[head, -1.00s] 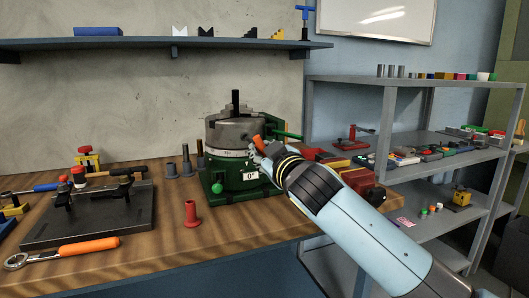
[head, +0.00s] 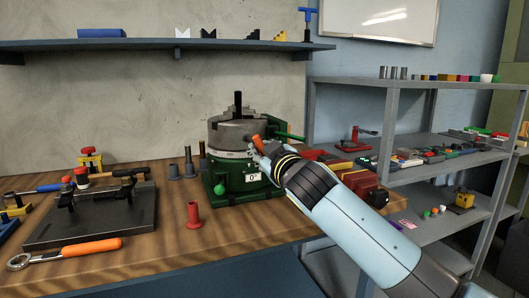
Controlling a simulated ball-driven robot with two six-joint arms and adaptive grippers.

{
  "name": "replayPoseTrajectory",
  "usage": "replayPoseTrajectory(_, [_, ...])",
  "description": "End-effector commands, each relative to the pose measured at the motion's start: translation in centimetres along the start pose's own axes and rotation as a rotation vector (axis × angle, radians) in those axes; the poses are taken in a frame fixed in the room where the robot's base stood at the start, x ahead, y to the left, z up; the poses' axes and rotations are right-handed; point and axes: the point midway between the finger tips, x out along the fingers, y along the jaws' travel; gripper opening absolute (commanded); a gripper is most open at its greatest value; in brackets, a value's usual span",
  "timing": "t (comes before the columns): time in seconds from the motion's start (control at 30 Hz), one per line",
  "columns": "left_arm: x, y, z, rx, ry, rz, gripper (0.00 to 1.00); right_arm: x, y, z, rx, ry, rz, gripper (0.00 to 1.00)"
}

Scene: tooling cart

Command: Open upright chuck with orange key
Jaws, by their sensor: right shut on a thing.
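The upright chuck (head: 228,130) is a grey round body on a green rotary base (head: 226,182), standing on the wooden bench. A dark bar stands up from its top. My right gripper (head: 256,147) is at the chuck's right front side, shut on the orange key (head: 258,140). Only a short orange part of the key shows. The gripper hides the rest, so I cannot tell whether its tip sits in the chuck. My left gripper is not in view.
A red cylindrical part (head: 193,215) stands in front of the chuck. Several grey posts (head: 188,160) stand to its left. A dark plate (head: 95,221) with clamps and an orange-handled wrench (head: 70,252) lie at left. A red vise (head: 362,187) is behind my right arm.

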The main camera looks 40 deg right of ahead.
Motion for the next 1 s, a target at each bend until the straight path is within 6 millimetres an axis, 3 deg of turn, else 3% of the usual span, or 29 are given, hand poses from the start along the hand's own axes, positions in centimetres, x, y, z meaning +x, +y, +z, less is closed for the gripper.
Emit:
replayPoseTrajectory(0.83, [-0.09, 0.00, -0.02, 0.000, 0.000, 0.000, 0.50, 0.33, 0.01, -0.07, -0.001, 0.001, 0.000, 0.00])
replayPoseTrajectory(1.0, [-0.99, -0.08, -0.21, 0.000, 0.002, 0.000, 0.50, 0.32, 0.09, -0.26, -0.069, 0.000, -0.001, 0.00])
